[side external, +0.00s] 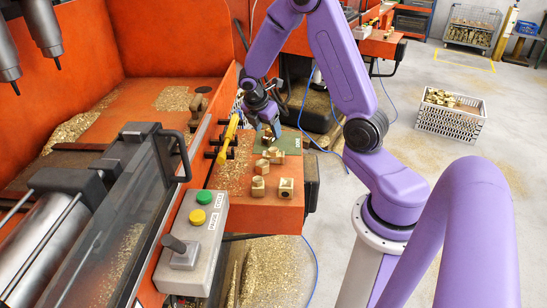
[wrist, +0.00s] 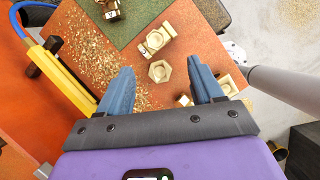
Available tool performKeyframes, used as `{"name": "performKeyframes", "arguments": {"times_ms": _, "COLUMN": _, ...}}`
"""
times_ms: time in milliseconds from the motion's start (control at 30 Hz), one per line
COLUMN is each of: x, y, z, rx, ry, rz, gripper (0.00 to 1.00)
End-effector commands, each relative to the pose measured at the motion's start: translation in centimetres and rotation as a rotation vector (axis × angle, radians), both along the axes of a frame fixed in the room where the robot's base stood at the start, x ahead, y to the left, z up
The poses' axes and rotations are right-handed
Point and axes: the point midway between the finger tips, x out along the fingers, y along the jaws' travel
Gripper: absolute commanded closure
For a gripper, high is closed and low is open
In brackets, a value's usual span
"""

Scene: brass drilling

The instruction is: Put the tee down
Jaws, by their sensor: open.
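My gripper (side external: 268,127) is open over the orange table, near the green mat (side external: 291,143). In the wrist view its two blue fingers (wrist: 160,66) are spread apart with nothing clamped between them. A brass fitting with a hexagonal face (wrist: 159,71) shows between and below the fingertips. A tee-like brass fitting (wrist: 157,39) lies just beyond it, beside the mat edge. Another brass fitting (wrist: 110,9) is on the mat at the top of the wrist view. Which of these is the task's tee, I cannot tell.
More brass fittings (side external: 258,187) (side external: 286,187) stand at the table's front. Brass chips (wrist: 88,50) cover the table's left part. A yellow-handled tool (side external: 229,130) and a button box (side external: 194,240) are to the left. A white crate (side external: 450,118) is on the floor.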

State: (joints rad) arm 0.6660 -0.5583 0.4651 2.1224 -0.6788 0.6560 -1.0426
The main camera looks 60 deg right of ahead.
Motion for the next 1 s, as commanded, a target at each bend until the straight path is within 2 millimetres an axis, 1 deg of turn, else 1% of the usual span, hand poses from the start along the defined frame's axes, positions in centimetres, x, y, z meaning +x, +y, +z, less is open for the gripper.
{"name": "performKeyframes", "arguments": {"times_ms": 33, "x": -0.2, "y": -0.4, "z": -1.0, "rx": 0.001, "ry": 0.005, "rz": -0.001, "gripper": 0.34}}
{"name": "performKeyframes", "arguments": {"times_ms": 200, "x": -0.1, "y": -1.4, "z": -3.4, "rx": 0.001, "ry": 0.003, "rz": 0.000, "gripper": 0.34}}
{"name": "performKeyframes", "arguments": {"times_ms": 333, "x": -0.1, "y": -1.9, "z": -4.5, "rx": 0.000, "ry": 0.001, "rz": 0.000, "gripper": 0.34}}
{"name": "performKeyframes", "arguments": {"times_ms": 567, "x": 0.0, "y": -2.2, "z": -5.4, "rx": 0.001, "ry": 0.000, "rz": -0.001, "gripper": 0.34}}
{"name": "performKeyframes", "arguments": {"times_ms": 900, "x": 0.5, "y": -3.8, "z": -9.0, "rx": 0.001, "ry": 0.000, "rz": -0.002, "gripper": 0.34}}
{"name": "performKeyframes", "arguments": {"times_ms": 1000, "x": 0.4, "y": -4.0, "z": -9.6, "rx": 0.001, "ry": 0.000, "rz": 0.000, "gripper": 0.34}}
